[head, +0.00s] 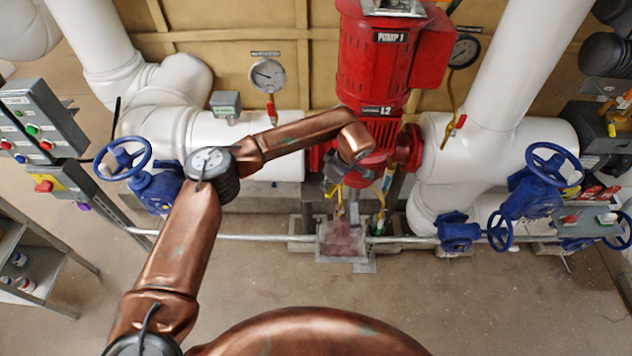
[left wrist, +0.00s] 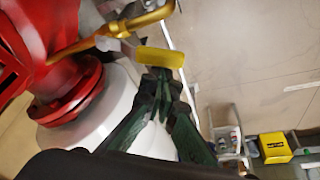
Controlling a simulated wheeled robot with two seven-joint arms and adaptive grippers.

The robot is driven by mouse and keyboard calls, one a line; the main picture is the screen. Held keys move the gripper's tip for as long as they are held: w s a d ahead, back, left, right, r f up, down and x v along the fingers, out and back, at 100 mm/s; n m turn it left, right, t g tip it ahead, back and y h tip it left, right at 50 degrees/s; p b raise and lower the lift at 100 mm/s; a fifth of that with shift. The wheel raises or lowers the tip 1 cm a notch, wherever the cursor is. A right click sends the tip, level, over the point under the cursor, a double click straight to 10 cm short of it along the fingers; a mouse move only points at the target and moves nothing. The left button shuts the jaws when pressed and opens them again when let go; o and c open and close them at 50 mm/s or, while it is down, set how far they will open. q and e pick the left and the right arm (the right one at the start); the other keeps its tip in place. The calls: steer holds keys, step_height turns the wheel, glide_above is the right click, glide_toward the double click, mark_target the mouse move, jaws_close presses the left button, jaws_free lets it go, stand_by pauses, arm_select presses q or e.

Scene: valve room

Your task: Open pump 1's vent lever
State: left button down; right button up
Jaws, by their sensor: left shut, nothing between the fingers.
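Pump 1 (head: 375,75) is the red upright pump with a "PUMP 1" plate in the head view. Its red body (left wrist: 25,45) fills the upper left of the left wrist view. There a brass pipe (left wrist: 85,42) comes out of the pump, and a lever with a yellow grip (left wrist: 160,57) lies beside it. My left gripper (left wrist: 160,88) is shut and empty, with its fingertips close below the yellow grip; whether they touch it I cannot tell. In the head view my left gripper (head: 337,188) is low at the pump's front, partly hidden by my wrist. My right gripper is not in view.
White pipes (head: 235,140) flank the pump. Blue handwheels stand left (head: 122,158) and right (head: 553,165). A gauge (head: 267,75) with a red-handled valve is behind my forearm. A steel rail (head: 230,237) and drain box (head: 342,240) lie below. The floor in front is clear.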

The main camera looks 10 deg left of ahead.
mark_target(333, 192)
arm_select(q)
steer(key=shift+s+d+b, duration=0.35)
steer(key=shift+s+d, duration=0.1)
steer(key=shift+d, duration=0.3)
steer(key=shift+s+d+b, duration=0.2)
steer(key=shift+d+b, duration=0.25)
steer(key=shift+d, duration=0.55)
steer(key=shift+s+d, duration=0.15)
steer(key=shift+d, duration=0.25)
steer(key=a, duration=0.2)
steer(key=a+r+p, duration=0.1)
steer(key=a, duration=0.1)
steer(key=shift+s+a, duration=0.1)
steer(key=shift+s, duration=0.05)
steer(key=w+v, duration=0.1)
steer(key=v, duration=0.7)
steer(key=shift+w+r+b, duration=0.3)
steer(key=shift+w+r, duration=0.1)
steer(key=shift+r, duration=0.05)
